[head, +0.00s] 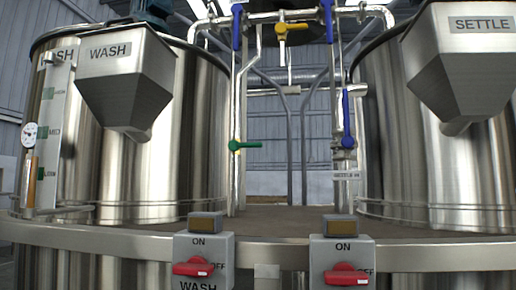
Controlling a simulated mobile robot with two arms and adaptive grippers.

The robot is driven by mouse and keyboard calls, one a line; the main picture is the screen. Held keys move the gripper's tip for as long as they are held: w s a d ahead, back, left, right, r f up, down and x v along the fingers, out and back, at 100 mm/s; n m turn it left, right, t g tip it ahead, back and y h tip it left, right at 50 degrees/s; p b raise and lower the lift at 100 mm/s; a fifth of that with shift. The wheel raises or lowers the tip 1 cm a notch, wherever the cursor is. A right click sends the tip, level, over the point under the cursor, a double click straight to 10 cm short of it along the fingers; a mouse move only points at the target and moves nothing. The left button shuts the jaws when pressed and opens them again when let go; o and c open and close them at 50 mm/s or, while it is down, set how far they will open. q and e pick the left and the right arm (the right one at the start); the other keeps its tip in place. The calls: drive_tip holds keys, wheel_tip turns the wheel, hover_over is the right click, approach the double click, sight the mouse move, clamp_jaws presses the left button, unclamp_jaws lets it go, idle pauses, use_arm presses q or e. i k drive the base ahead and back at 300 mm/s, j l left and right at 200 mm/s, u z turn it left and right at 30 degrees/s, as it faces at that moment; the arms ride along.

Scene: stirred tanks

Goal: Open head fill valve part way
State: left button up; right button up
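Several lever valves sit on the pipes between the two tanks. A yellow-handled valve (291,27) is at the top middle, its lever lying roughly level. A blue lever (237,27) hangs vertical at the upper left, and another blue lever (328,20) stands vertical at the upper right. A lower blue lever (347,118) is vertical on the right pipe. A green lever (245,145) points level to the right on the left pipe. I cannot tell which one is the head fill valve; no readable label names it. Neither of my grippers is in view.
The WASH tank (200,130) stands left and the SETTLE tank (390,150) right, each with a jutting hopper. A steel rail (90,238) crosses the front. Two switch boxes with red knobs, left (193,267) and right (346,274), stand at the rail.

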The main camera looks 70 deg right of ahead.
sight(234, 146)
drive_tip(key=z, duration=2.2)
